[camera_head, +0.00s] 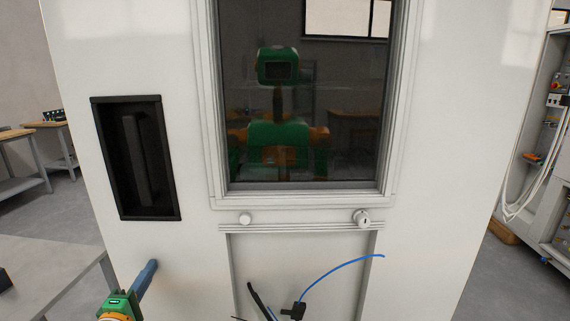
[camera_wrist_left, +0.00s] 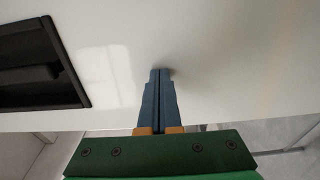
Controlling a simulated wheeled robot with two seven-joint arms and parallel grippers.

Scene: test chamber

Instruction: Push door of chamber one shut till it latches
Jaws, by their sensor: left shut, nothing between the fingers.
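The white door (camera_head: 180,45) of the chamber fills most of the head view. It has a dark framed window and a black recessed handle (camera_head: 139,158) on its left side. The handle recess also shows at the left of the wrist view (camera_wrist_left: 40,65). My left gripper (camera_head: 152,264) is shut and empty, below the handle. In the left wrist view its blue fingertips (camera_wrist_left: 160,71) are at the white door face, touching it or very close. The frames do not show whether the door is latched. My right gripper is not in view.
A blue cable (camera_head: 335,267) with black parts shows at the bottom centre, before the lower panel. Two round knobs (camera_head: 246,219) (camera_head: 362,217) sit below the window. A grey table (camera_head: 50,265) stands at lower left. An open equipment cabinet (camera_head: 550,150) stands at right.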

